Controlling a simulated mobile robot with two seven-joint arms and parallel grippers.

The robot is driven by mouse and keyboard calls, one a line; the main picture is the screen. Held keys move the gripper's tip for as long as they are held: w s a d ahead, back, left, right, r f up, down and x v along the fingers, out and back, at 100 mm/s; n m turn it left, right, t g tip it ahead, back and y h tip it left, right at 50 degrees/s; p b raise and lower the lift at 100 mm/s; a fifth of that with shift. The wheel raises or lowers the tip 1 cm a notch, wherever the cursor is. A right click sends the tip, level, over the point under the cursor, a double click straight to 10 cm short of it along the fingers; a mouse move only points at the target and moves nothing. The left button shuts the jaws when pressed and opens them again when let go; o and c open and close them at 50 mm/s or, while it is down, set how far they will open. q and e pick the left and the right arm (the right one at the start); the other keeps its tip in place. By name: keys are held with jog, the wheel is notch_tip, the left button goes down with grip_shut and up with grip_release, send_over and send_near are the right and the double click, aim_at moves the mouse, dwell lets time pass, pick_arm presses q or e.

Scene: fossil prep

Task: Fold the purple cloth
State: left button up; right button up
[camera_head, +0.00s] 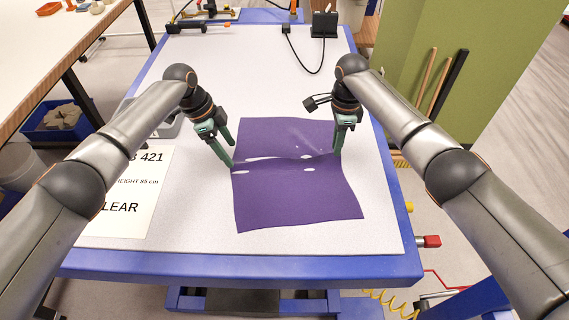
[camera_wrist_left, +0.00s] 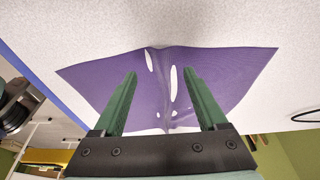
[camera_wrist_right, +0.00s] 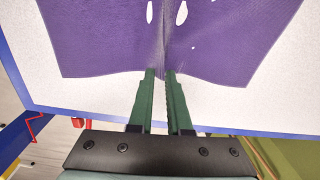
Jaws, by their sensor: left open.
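The purple cloth (camera_head: 295,205) lies spread on the table, with a raised crease across its middle between its left and right edges. White patches show along the crease. My left gripper (camera_head: 231,160) is at the cloth's left edge by the crease; in the left wrist view its fingers (camera_wrist_left: 160,76) are wide apart with nothing gripped. My right gripper (camera_head: 336,150) is at the right edge. In the right wrist view its fingers (camera_wrist_right: 160,73) are close together on the cloth (camera_wrist_right: 100,45), where the crease runs in between them.
The light table top (camera_head: 200,235) has a blue edge. A paper sign (camera_head: 125,200) lies left of the cloth, and a grey object (camera_head: 160,122) is partly hidden behind my left arm. A black device with a cable (camera_head: 324,24) is at the far end. The area beyond the cloth is clear.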

jog(key=o, duration=1.3)
jog(key=shift+r, duration=0.1)
jog(key=shift+r+p, duration=0.65)
jog(key=shift+r, duration=2)
jog(key=shift+r, duration=0.1)
